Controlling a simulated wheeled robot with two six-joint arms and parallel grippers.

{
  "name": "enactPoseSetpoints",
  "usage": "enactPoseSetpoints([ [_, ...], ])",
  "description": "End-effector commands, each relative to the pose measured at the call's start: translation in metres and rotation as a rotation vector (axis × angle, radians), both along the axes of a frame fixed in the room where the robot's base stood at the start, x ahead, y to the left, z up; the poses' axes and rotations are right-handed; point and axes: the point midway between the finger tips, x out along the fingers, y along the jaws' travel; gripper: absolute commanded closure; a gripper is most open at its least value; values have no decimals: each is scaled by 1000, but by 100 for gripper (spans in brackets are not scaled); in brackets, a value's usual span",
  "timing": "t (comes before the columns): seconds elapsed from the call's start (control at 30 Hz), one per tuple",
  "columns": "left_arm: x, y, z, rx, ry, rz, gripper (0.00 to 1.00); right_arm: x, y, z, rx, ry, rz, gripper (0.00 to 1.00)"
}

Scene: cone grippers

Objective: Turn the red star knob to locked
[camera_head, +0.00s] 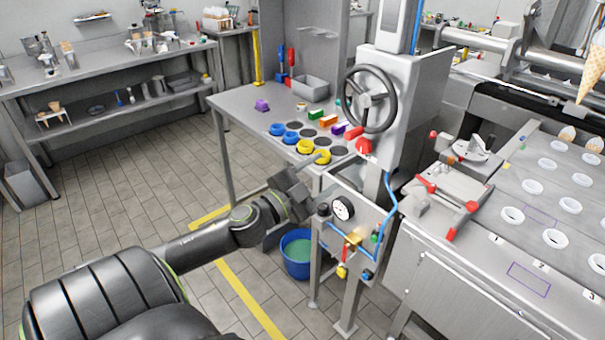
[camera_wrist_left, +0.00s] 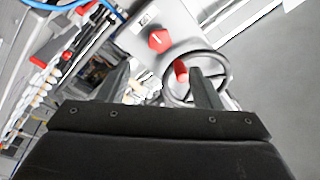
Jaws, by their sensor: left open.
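The red star knob (camera_head: 364,146) sits on the grey machine housing, just below the handwheel. In the left wrist view the red knob (camera_wrist_left: 159,40) shows on a grey plate, beyond the fingers and near the top centre. My left gripper (camera_head: 294,190) is left of and below the knob, apart from it. Its two fingers (camera_wrist_left: 160,72) are spread with nothing held between them. Any lock marking by the knob is too small to read. My right gripper is in neither view.
The dark handwheel (camera_head: 370,98) with a red handle (camera_wrist_left: 181,72) stands close beside the knob. Blue hoses and a gauge (camera_head: 343,208) are below it. A table (camera_head: 240,105) with coloured rings and blocks lies behind left. A blue bucket (camera_head: 296,266) stands on the floor.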

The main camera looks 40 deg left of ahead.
Motion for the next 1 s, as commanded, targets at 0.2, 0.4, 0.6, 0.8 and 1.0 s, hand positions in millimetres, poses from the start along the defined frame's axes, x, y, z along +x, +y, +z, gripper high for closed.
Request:
enactPoseSetpoints([
  [0.2,-24,1,-6,5,0,-4,41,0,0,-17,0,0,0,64],
  [0.4,-41,3,-7,3,2,0,41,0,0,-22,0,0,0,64],
  [0.6,-48,3,-6,-1,-1,-3,41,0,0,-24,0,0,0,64],
  [0.8,-49,3,-5,-2,-3,-3,41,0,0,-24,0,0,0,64],
  [1.0,-49,3,-5,-2,-3,-3,41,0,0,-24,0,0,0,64],
])
